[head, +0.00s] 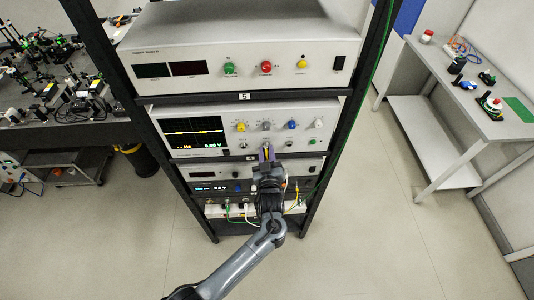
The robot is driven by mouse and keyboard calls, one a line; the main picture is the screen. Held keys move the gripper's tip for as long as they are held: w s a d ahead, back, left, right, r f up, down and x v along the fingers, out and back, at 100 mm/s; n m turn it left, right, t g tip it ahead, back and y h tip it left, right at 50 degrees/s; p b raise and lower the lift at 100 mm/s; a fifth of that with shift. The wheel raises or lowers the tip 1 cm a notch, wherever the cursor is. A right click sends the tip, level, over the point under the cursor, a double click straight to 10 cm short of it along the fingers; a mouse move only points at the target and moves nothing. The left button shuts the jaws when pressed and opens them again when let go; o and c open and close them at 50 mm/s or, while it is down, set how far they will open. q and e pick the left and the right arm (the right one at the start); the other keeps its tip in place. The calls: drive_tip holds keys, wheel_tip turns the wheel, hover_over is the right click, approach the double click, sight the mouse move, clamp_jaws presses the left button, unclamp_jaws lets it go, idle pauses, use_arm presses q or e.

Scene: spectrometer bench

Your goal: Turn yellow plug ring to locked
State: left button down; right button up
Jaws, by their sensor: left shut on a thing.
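My left gripper (266,154) reaches up from below to the front of the oscilloscope-like unit (185,148) in the rack. It is shut at the lower middle of that panel, under the grey knob. A small yellowish part, which I take to be the yellow plug ring (267,151), shows between its fingertips. The fingers hide most of it, so I cannot tell how far the ring is turned. My right gripper is not in view.
Above is a unit with green, red and yellow knobs (229,68). Lower units carry a blue display (208,188) and green, white and yellow cables (297,195). Black rack posts (352,110) stand on both sides. A grey side table (450,90) is at right; floor between is clear.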

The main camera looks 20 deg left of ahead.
use_arm(q)
drive_tip(key=shift+m, duration=0.3)
drive_tip(key=m+p, duration=0.1)
drive_tip(key=m, duration=0.1)
drive_tip(key=shift+r+m, duration=0.1)
drive_tip(key=shift+m, duration=0.3)
drive_tip(key=m+p, duration=0.1)
drive_tip(key=m, duration=0.3)
drive_tip(key=shift+m, duration=0.3)
drive_tip(key=m+p, duration=0.1)
drive_tip(key=m, duration=0.3)
drive_tip(key=shift+p, duration=0.35)
drive_tip(key=shift+m+p, duration=0.5)
drive_tip(key=shift+m, duration=1.4)
drive_tip(key=c, duration=0.9)
unclamp_jaws()
drive_tip(key=shift+c, duration=0.2)
drive_tip(key=shift+s+d, duration=0.1)
drive_tip(key=shift+d, duration=0.05)
